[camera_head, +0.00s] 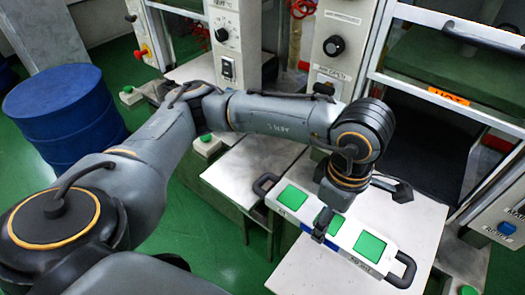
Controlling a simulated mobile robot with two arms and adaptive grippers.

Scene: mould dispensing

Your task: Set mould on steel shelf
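The mould (340,234) is a long white bar with green square inserts and a black handle at each end. It lies on or just above a pale steel shelf (300,272); I cannot tell if it touches. My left gripper (358,208) is over the mould's middle, pointing down. One dark finger comes down across the front side, and the other sticks out beyond the back edge. The fingers look spread apart, with the mould between them. The wrist hides part of the mould's back edge. My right gripper is not in view.
A second pale panel (243,172) adjoins on the left. A machine opening with an orange label (449,97) stands behind on the right. Control boxes (334,48) stand at the back. A blue drum (66,117) stands on the green floor at left. The shelf's front is clear.

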